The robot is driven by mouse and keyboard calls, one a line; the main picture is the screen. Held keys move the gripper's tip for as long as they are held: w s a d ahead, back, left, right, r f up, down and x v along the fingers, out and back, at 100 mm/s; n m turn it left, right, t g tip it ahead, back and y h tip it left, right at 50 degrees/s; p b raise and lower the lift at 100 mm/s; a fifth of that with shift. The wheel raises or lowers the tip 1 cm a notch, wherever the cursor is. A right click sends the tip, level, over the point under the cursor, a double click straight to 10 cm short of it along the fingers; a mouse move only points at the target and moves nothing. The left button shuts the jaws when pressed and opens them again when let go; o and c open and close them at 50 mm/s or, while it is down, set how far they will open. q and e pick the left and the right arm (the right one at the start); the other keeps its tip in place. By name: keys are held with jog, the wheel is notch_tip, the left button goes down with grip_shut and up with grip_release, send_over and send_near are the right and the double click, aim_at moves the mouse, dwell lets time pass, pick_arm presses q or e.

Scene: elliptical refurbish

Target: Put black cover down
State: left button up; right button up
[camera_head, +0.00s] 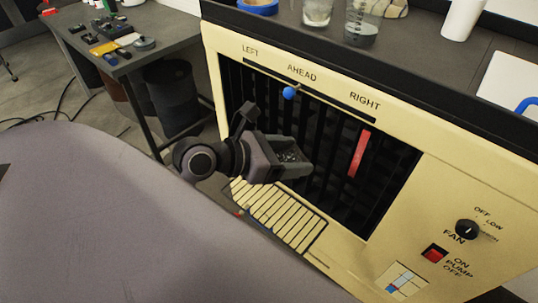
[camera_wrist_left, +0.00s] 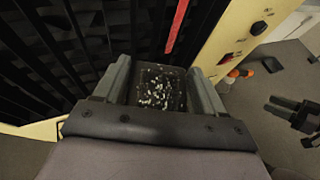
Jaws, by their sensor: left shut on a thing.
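My left gripper (camera_head: 292,158) is in front of the black slatted vent of the cream cooler (camera_head: 402,195). In the left wrist view its two fingers (camera_wrist_left: 164,85) are shut on a small dark piece with white specks, which seems to be the black cover (camera_wrist_left: 160,88). The fingers hide its sides, and I cannot tell whether it touches the vent. What looks like my right gripper (camera_wrist_left: 292,112) shows at the right edge of the left wrist view, away from the cooler; its jaw state is unclear.
A red strip (camera_head: 359,153) hangs on the vent, and a blue knob (camera_head: 289,93) is above it. Glasses (camera_head: 362,22) and blue tape (camera_head: 257,6) stand on top of the cooler. A dark table (camera_head: 150,42) with small items is at back left, beside a black bin (camera_head: 172,97).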

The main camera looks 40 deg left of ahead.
pick_arm(q)
jog(key=w+a+f+b, duration=0.3)
jog(key=f+b, duration=0.3)
jog(key=b, duration=0.3)
jog(key=w+a+f+b, duration=0.3)
jog(key=a+f+b, duration=0.15)
jog(key=b, duration=1.15)
send_over(276, 204)
notch_tip(276, 204, down, 16)
notch_tip(276, 204, down, 4)
jog(key=shift+f+b, duration=0.25)
jog(key=shift+b, duration=0.75)
jog(key=shift+f, duration=0.3)
pick_arm(e)
jog(key=w+a+f+y, duration=0.2)
jog(key=a+f, duration=0.2)
jog(key=f, duration=0.2)
jog(key=w+a+f+t+y, duration=0.1)
jog(key=w+a+f+y, duration=0.1)
jog(key=a+f, duration=0.3)
notch_tip(276, 204, down, 2)
jog(key=shift+a+f+t+y, duration=0.1)
jog(key=shift+a+t+y, duration=0.2)
jog(key=shift+y, duration=0.2)
pick_arm(q)
jog(key=shift+f, duration=0.1)
